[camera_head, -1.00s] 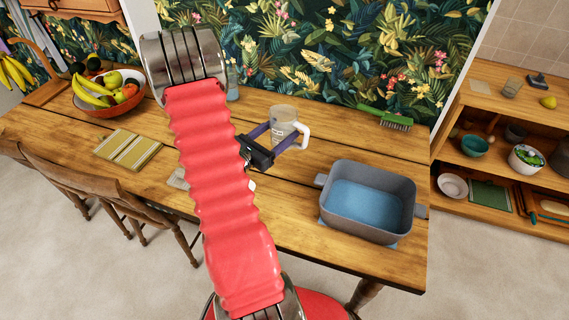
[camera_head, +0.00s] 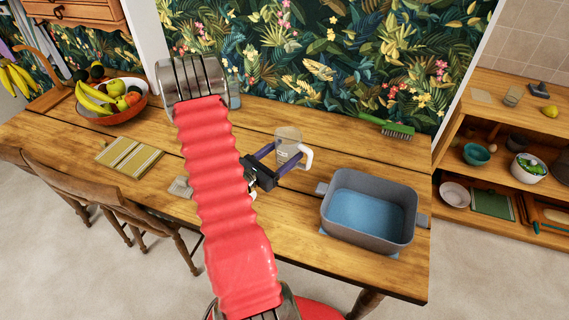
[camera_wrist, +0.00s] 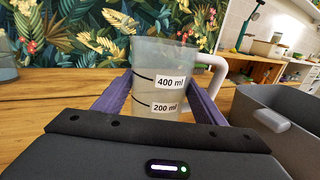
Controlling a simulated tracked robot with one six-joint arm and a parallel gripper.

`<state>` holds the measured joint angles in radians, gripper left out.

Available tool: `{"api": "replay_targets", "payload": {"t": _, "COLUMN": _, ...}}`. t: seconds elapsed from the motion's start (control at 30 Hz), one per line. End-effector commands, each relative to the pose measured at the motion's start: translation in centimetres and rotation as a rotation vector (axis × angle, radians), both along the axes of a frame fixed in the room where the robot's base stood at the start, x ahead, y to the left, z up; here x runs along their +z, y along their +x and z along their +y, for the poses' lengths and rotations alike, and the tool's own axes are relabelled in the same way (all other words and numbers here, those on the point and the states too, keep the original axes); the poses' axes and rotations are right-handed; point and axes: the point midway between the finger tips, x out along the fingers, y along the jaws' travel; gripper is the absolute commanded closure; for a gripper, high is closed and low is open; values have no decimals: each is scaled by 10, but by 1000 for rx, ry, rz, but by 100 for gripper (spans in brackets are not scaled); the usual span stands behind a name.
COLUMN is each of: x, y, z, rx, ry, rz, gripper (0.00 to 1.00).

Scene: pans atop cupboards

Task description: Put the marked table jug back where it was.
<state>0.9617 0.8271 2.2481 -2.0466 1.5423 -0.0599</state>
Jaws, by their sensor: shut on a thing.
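The marked table jug (camera_head: 288,143) is clear, with a white handle on its right. In the wrist view the jug (camera_wrist: 165,72) stands upright and shows black lines labelled 400 ml and 200 ml. My gripper (camera_head: 287,153) is shut on the jug, with one purple finger on each side; the fingers (camera_wrist: 162,98) also flank it in the wrist view. The jug is over the middle of the wooden table (camera_head: 240,115). Its base is hidden, so I cannot tell whether it touches the table.
A grey tub (camera_head: 368,208) with a blue inside stands to the jug's right. A green brush (camera_head: 388,126) lies behind. A fruit bowl (camera_head: 112,100) and a striped mat (camera_head: 129,157) are at left. My red arm hides part of the table.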

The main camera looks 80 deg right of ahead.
Motion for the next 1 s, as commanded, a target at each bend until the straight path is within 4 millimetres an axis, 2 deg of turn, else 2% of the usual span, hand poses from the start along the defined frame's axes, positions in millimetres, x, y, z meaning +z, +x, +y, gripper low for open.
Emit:
{"api": "replay_targets", "payload": {"t": 0.1, "x": -6, "y": 0, "z": -1, "rx": 0, "ry": -1, "rz": 0, "gripper": 75}}
{"api": "replay_targets", "payload": {"t": 0.5, "x": -9, "y": 0, "z": -1, "rx": -1, "ry": -1, "rz": 0, "gripper": 75}}
{"api": "replay_targets", "payload": {"t": 0.83, "x": -42, "y": -1, "z": -1, "rx": -2, "ry": 0, "rz": 1, "gripper": 75}}
{"api": "replay_targets", "payload": {"t": 1.0, "x": -48, "y": -1, "z": -1, "rx": -2, "ry": -1, "rz": 0, "gripper": 75}}
